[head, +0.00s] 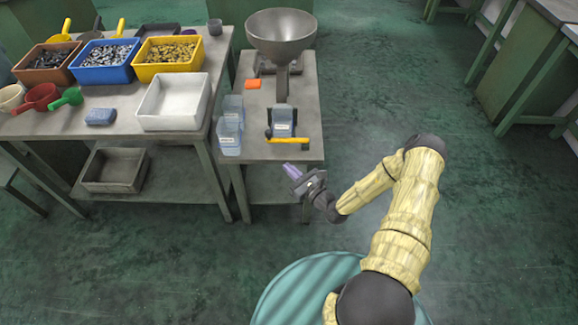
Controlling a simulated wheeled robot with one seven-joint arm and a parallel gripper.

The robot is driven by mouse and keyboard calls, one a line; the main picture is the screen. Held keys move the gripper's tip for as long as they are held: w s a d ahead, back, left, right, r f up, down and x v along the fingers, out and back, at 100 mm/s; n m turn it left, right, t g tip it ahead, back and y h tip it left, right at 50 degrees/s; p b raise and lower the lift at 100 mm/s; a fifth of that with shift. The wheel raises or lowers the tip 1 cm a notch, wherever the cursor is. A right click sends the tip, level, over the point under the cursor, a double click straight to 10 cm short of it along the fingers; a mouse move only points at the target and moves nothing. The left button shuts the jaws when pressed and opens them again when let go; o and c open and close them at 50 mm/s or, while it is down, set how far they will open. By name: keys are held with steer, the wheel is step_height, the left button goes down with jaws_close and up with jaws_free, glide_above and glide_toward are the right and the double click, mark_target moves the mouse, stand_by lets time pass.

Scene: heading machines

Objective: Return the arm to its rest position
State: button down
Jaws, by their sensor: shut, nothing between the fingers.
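My gripper (293,171) is at the end of my yellow-sleeved arm, in the middle of the head view. It is shut and empty. It hangs in the air just in front of the front right corner of the small grey table (262,120). The arm is bent, with its elbow out to the right over open floor. The gap between the fingertips and the table edge is small, and I cannot tell it exactly.
On the small table stand a metal funnel (281,35), clear containers (230,137), a container with a yellow bar (287,141) and an orange block (253,84). A larger table (60,128) at left holds filled bins, scoops and a white tray (173,103).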

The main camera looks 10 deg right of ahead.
stand_by(0.3)
steer(key=s+a+r+n+g+y+p, duration=0.2)
steer(key=s+a+r+n+g+p, duration=0.15)
steer(key=s+r+n+g, duration=0.5)
steer(key=s+a+r+n+g+y+p, duration=0.15)
steer(key=s+a+r+n+g, duration=0.25)
steer(key=s+r+n+g, duration=0.5)
steer(key=s+d+r+n+t+h+p, duration=0.1)
steer(key=d+r+n+t+h+p, duration=0.1)
steer(key=d+r+n+h, duration=0.3)
steer(key=s+d+r+n+t+h+p, duration=0.1)
steer(key=d+r+n+h, duration=0.5)
steer(key=r, duration=0.7)
steer(key=n+t+h+p, duration=0.1)
steer(key=p, duration=0.1)
steer(key=shift+s+d+r+t+h+p, duration=0.15)
steer(key=shift+s+r+t+h+p, duration=0.1)
steer(key=shift+s+t+h+p, duration=0.15)
